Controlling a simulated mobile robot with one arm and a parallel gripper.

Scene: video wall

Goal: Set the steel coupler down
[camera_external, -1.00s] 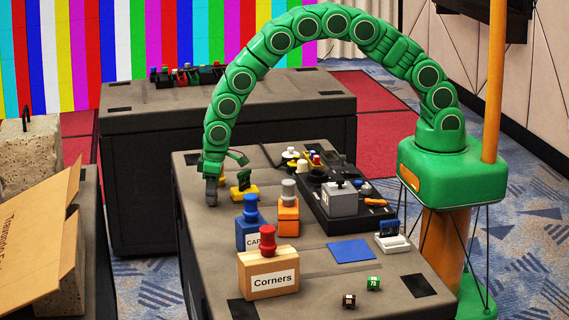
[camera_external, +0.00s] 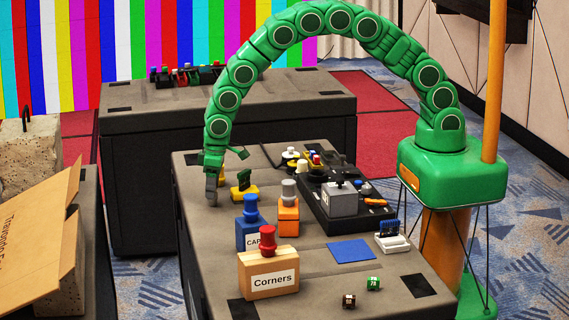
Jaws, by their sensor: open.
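A grey cylinder (camera_external: 211,189), which looks like the steel coupler, stands upright on the near table (camera_external: 330,228) close to its left edge. My gripper (camera_external: 226,157) is open at the end of the green arm, over the table's far left corner. Its left finger is just above or behind the cylinder's top; I cannot tell whether they touch. Its right finger is spread away to the right, with nothing seen between the fingers.
A yellow-and-black piece (camera_external: 243,187) stands just right of the cylinder. A blue block (camera_external: 252,228), an orange block (camera_external: 288,216) and a box labelled Corners (camera_external: 268,274) stand nearer. A black console (camera_external: 345,207) fills the right. A blue square (camera_external: 351,250) lies flat.

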